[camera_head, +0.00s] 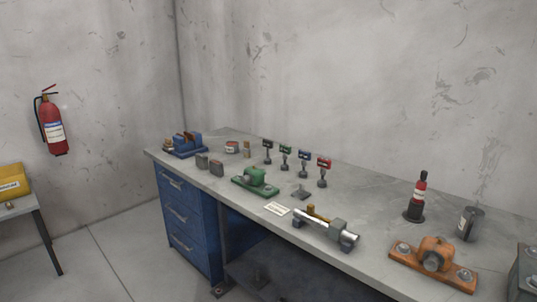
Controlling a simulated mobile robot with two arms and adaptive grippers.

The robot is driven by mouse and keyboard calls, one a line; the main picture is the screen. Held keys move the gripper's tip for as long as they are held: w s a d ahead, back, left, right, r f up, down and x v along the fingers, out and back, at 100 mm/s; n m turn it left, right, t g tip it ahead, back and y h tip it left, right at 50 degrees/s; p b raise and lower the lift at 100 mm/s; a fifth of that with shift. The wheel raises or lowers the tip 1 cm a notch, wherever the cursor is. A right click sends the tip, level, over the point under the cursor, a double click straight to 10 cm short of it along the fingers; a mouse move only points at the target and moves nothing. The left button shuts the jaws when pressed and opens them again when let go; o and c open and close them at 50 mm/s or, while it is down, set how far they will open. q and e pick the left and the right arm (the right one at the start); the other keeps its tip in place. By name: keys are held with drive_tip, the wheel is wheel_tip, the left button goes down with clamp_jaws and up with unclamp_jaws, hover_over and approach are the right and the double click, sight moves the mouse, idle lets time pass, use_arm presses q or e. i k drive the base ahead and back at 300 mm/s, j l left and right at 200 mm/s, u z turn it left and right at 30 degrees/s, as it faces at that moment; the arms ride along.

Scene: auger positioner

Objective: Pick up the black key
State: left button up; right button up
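Several small upright key-like pieces with dark stems stand in a row near the middle of the grey workbench (358,207). The leftmost one, with a dark top, looks like the black key (267,150). Beside it stand ones with a green top (285,157), a dark greenish top (304,160) and a red top (323,171). The tops are small, so the exact colours are hard to tell. The black key stands clear of my arms. Neither of my grippers shows in this view.
A green bracket (255,182), a silver cylinder assembly (325,231), and an orange bracket (433,262) lie along the front. A red-and-black bottle (418,195) and dark can (469,223) stand right. A blue vise (186,146) is far left. Blue drawers (186,218) sit below.

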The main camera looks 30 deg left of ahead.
sight(267, 143)
drive_tip(key=i+j, duration=0.3)
drive_tip(key=i+j+z, duration=0.1)
drive_tip(key=i+j, duration=0.15)
drive_tip(key=j, duration=0.25)
drive_tip(key=i+j+z, duration=0.2)
drive_tip(key=j+z, duration=0.2)
drive_tip(key=j, duration=1.35)
drive_tip(key=j+z, duration=0.45)
drive_tip(key=j, duration=1.25)
